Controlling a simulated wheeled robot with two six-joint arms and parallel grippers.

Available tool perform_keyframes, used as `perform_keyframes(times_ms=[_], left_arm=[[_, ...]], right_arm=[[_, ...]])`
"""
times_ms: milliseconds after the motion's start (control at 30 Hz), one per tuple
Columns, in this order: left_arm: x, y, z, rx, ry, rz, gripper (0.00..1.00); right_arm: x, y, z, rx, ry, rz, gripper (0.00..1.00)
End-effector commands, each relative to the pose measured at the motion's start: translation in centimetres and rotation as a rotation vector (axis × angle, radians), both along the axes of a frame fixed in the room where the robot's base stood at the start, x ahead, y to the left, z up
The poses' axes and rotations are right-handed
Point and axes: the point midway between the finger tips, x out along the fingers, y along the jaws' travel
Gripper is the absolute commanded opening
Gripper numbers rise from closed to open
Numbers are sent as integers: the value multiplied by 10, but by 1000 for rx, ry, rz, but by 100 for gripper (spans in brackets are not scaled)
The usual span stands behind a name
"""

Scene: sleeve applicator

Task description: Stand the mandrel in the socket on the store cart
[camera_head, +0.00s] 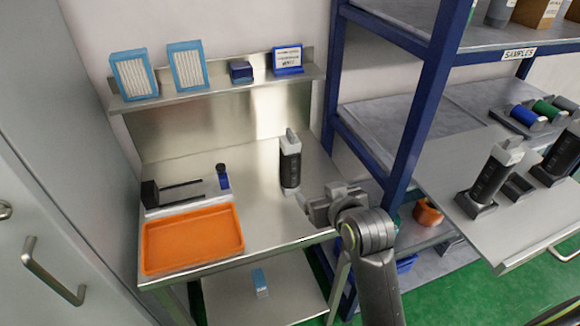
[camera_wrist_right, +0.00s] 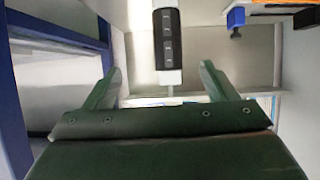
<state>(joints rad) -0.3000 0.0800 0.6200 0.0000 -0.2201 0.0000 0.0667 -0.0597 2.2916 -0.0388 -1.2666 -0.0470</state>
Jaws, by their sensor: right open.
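A black mandrel with a light grey top (camera_head: 290,165) stands upright on the steel bench (camera_head: 265,215). It also shows in the right wrist view (camera_wrist_right: 168,42), in line with the gap between my fingers and apart from them. My right gripper (camera_head: 308,203) is open and empty, just right of and in front of the mandrel; its fingers also show in the wrist view (camera_wrist_right: 159,85). On the store cart (camera_head: 530,225) at the right, an empty dark socket (camera_head: 518,187) lies between two similar black units standing in holders, one nearer (camera_head: 493,175) and one farther (camera_head: 564,155). My left gripper is out of view.
An orange tray (camera_head: 192,240), a black fixture with rods (camera_head: 170,192) and a small blue-and-black item (camera_head: 223,177) occupy the bench's left. A blue rack post (camera_head: 425,100) stands between bench and cart. A bench shelf (camera_head: 215,88) holds boxes.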

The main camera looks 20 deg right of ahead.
Motion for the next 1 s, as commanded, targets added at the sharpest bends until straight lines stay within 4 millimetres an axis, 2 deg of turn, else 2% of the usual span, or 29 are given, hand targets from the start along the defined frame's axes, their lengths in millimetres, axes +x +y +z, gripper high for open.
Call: perform_keyframes(times_ms=[33, 100, 267, 1000], left_arm=[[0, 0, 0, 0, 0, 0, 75], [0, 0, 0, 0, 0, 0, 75], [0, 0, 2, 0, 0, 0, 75], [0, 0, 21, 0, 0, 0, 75]], right_arm=[[10, 6, 12, 6, -35, 9, 79], [18, 11, 24, 10, -68, 16, 79], [30, 15, 30, 12, -92, 21, 79], [124, 17, -10, 12, -88, 20, 79]])
